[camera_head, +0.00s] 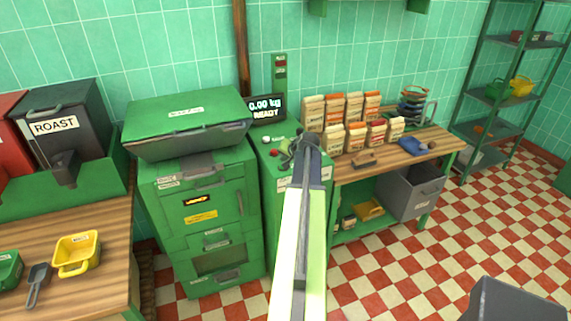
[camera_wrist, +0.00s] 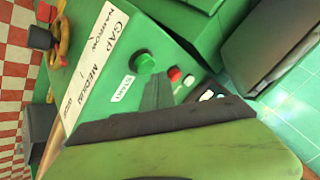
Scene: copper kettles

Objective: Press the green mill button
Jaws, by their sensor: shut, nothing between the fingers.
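The green mill button (camera_wrist: 145,63) is a round knob on the green mill's sloping top, beside a white START label (camera_wrist: 123,88). In the head view my gripper (camera_head: 300,146) is over the mill top (camera_head: 263,133), and I cannot make out the green button there. In the wrist view a dark wedge, apparently my shut fingertips (camera_wrist: 157,92), ends just short of the button. Whether they touch is unclear.
A display (camera_head: 265,107) reading 0.00 kg READY stands behind the mill top. A large green machine (camera_head: 205,190) is to the left. A wooden bench (camera_head: 400,155) with several coffee bags is to the right. The checkered floor (camera_head: 400,265) at front right is mostly open.

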